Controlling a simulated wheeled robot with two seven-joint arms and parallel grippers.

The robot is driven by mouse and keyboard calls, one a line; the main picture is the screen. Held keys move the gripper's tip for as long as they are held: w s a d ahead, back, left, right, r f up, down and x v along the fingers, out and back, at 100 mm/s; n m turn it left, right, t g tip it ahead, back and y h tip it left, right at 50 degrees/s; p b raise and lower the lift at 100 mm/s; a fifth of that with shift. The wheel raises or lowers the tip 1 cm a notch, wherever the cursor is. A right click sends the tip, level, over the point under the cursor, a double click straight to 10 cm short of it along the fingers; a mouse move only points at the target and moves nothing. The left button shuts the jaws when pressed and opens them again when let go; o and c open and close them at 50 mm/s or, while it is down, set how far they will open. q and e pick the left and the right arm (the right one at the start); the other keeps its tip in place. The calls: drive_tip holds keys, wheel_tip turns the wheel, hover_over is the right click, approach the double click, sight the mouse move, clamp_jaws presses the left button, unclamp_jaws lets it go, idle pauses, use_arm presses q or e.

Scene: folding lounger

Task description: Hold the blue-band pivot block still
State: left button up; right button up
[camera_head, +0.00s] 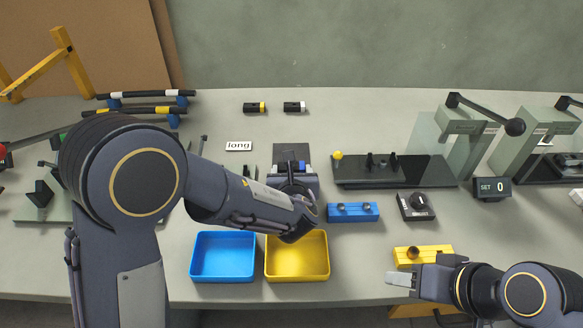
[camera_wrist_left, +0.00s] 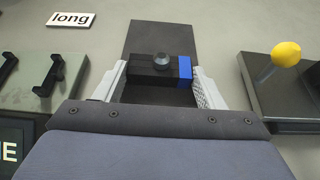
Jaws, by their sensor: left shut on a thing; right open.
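The blue-band pivot block is a small black block with a round black knob on top and a blue band at its right end. In the left wrist view the block (camera_wrist_left: 146,74) lies crosswise between the two fingers of my left gripper (camera_wrist_left: 160,84), which is shut on it. It sits over a dark plate (camera_wrist_left: 155,36). In the head view the block's blue end (camera_head: 302,166) shows at the plate, and my left arm and hand hide most of the gripper (camera_head: 292,172). My right gripper (camera_head: 402,281) is open and empty at the lower right.
A blue tray (camera_head: 223,277) and a yellow tray (camera_head: 298,276) stand in front. A blue block (camera_head: 352,212), a black dial box (camera_head: 415,207) and a yellow block (camera_head: 422,255) lie to the right. A card reading "long" (camera_head: 239,146) lies behind left.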

use_arm(q)
drive_tip(key=o, duration=1.1)
drive_tip(key=v, duration=0.7)
drive_tip(key=shift+s+r, duration=0.1)
drive_tip(key=shift+s, duration=0.05)
drive_tip(key=shift+r, duration=0.15)
drive_tip(key=shift+w+p, duration=0.35)
drive_tip(key=shift+p, duration=0.15)
drive_tip(key=shift+x, duration=3.95)
